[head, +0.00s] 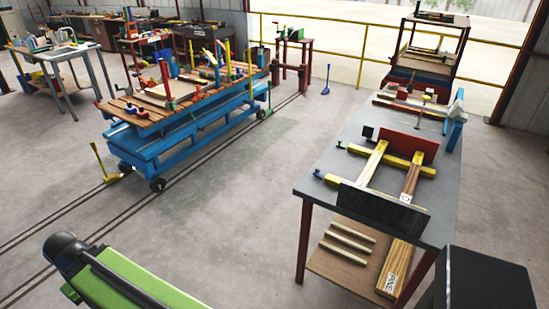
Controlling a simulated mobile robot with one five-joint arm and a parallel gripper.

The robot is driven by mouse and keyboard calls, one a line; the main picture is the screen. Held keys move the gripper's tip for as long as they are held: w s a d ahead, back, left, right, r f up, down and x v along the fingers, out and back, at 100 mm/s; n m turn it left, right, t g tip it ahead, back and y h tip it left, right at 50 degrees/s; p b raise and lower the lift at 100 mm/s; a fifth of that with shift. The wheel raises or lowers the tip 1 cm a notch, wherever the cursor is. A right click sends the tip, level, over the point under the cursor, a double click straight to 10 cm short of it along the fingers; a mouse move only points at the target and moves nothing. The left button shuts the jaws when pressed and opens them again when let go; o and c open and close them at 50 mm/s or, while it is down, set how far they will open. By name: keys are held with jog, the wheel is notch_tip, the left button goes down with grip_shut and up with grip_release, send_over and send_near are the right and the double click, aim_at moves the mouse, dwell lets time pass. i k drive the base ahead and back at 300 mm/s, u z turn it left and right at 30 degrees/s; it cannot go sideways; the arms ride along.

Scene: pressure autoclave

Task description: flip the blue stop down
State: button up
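A blue stop (326,80) stands on the concrete floor in the head view, at the upper middle. It lies just right of the far end of the floor rails. It looks like a thin upright post with a wider blue foot; it is small in the picture, so its hinge and finer details cannot be made out. A similar yellow stop (105,165) stands by the rails at the left, near the cart's near end. My gripper is not in view, and nothing is seen touching the blue stop.
A blue cart (200,128) with a loaded slatted wooden top stands on the rails (62,222). A grey workbench (318,178) holding wooden frames fills the right. Open floor (240,205) lies between them. A yellow railing (345,45) runs behind the blue stop.

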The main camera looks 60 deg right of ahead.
aim_at(316, 173)
jog(key=u, duration=0.95)
jog(key=k, duration=1.55)
jog(key=z, duration=1.1)
jog(key=i, duration=1)
jog(key=z, duration=0.05)
